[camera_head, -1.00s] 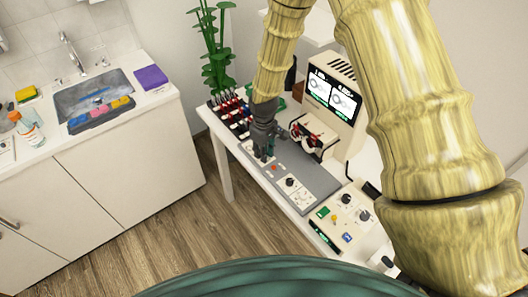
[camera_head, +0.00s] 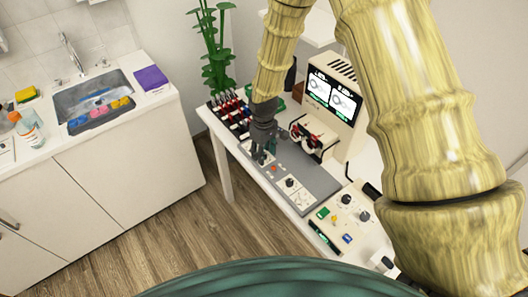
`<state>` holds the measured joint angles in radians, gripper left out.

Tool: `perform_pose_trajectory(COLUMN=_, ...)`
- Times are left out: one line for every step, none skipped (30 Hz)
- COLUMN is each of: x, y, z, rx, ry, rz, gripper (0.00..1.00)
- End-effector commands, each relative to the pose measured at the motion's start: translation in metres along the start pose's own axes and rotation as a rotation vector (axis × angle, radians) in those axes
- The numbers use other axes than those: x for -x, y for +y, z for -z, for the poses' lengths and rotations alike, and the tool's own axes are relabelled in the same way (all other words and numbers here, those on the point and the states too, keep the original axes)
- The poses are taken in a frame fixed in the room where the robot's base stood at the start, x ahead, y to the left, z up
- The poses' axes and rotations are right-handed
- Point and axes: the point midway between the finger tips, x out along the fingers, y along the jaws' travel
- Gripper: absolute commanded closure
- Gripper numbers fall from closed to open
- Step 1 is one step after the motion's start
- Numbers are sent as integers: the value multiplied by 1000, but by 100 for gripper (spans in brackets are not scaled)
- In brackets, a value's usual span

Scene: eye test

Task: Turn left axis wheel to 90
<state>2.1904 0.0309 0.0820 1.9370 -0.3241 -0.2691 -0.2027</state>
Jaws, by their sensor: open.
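My gripper (camera_head: 262,154) points down over the left end of a grey control panel (camera_head: 318,186). Its fingers are open and hang at a white plate on that end. The left axis wheel there is hidden behind the fingers, and I cannot tell whether they touch it. A similar white plate with a dark knob (camera_head: 290,182) shows further right on the panel. Behind the panel stands a beige device with two screens (camera_head: 333,97) and a red and black trial frame (camera_head: 306,137) in front. The screen figures are too small to read.
A rack of red and black items (camera_head: 229,112) stands left of my gripper. A second panel with knobs (camera_head: 346,215) is at the right. A plant (camera_head: 214,50) stands behind the table. A sink counter (camera_head: 98,108) is at the left, with open floor between.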

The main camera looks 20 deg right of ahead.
Motion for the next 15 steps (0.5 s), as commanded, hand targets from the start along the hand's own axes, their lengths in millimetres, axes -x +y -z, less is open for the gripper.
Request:
perform_pose_trajectory(x=5, y=0, z=1, rx=0, ry=2, rz=-1, gripper=56)
perform_pose_trajectory(x=8, y=0, z=1, rx=0, ry=2, rz=-1, gripper=56)
perform_pose_trajectory(x=13, y=1, z=1, rx=0, ry=3, rz=-1, gripper=56)
perform_pose_trajectory(x=16, y=1, z=1, rx=0, ry=2, rz=-1, gripper=56)
perform_pose_trajectory(x=21, y=1, z=1, rx=0, ry=2, rz=-1, gripper=56)
perform_pose_trajectory(x=27, y=1, z=1, rx=0, ry=3, rz=-1, gripper=56)
perform_pose_trajectory(x=32, y=1, z=1, rx=0, ry=4, rz=-1, gripper=56)
perform_pose_trajectory(x=37, y=1, z=1, rx=0, ry=3, rz=-1, gripper=56)
perform_pose_trajectory(x=44, y=1, z=1, rx=0, ry=3, rz=-1, gripper=56)
perform_pose_trajectory(x=48, y=1, z=1, rx=0, ry=3, rz=-1, gripper=56)
perform_pose_trajectory(x=53, y=0, z=1, rx=0, ry=3, rz=-1, gripper=56)
perform_pose_trajectory(x=60, y=1, z=1, rx=0, ry=3, rz=-1, gripper=56)
perform_pose_trajectory(x=65, y=1, z=1, rx=-1, ry=3, rz=-1, gripper=56)
perform_pose_trajectory(x=69, y=1, z=1, rx=-1, ry=2, rz=-1, gripper=56)
perform_pose_trajectory(x=76, y=1, z=1, rx=-1, ry=3, rz=-1, gripper=56)
